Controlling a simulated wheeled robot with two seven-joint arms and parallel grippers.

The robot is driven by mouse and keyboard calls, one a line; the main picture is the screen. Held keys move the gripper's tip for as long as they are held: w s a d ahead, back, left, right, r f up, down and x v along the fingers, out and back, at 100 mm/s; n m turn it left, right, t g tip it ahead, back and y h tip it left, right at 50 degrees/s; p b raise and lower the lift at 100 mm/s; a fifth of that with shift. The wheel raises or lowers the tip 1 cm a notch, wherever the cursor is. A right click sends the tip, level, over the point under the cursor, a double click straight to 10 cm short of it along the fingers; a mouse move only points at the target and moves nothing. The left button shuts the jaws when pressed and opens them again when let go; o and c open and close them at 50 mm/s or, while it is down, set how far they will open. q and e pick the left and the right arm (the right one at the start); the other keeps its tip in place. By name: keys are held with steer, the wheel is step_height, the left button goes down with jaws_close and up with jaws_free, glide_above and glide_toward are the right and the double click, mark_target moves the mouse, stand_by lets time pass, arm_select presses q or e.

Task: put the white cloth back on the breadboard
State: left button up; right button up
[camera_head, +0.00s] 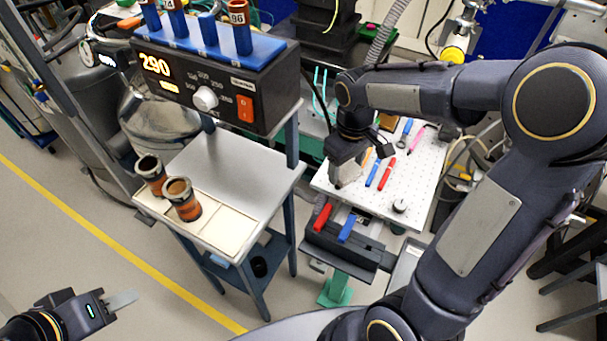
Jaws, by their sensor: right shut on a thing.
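The breadboard (415,190) is a white perforated board on a stand right of the middle. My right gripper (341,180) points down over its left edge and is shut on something. A pale patch at its fingertips is likely the white cloth, but it hardly stands out against the board. No other cloth shows. I cannot tell whether the held thing touches the board. My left gripper (122,299) is low at the left, away from the tables. Its grey fingertips show edge-on, so I cannot tell whether it is open.
Red and blue tools (379,173) and a small round part (399,206) lie on the breadboard.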

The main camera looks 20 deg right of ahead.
steer(key=shift+w+a, duration=0.15)
steer(key=shift+a, duration=0.1)
steer(key=w+d+f+p, duration=0.1)
steer(key=w+f, duration=0.2)
steer(key=w, duration=0.1)
steer(key=w+d+f+p, duration=0.1)
steer(key=w+d+f, duration=0.1)
steer(key=w+f, duration=0.1)
steer(key=w+d+f+p, duration=0.1)
steer(key=w+d+f, duration=0.1)
steer(key=w, duration=0.3)
steer(key=shift+d+f+p, duration=0.1)
steer(key=shift+f+p, duration=0.25)
steer(key=shift+f, duration=0.2)
steer(key=shift+w+d+f, duration=0.1)
steer(key=shift+w+f, duration=0.1)
steer(key=shift+f, duration=0.3)
step_height(320, 180, down, 3)
steer(key=shift+r+p, duration=0.1)
steer(key=shift+p, duration=0.2)
steer(key=o, duration=0.4)
steer(key=shift+f, duration=0.2)
steer(key=o, duration=0.5)
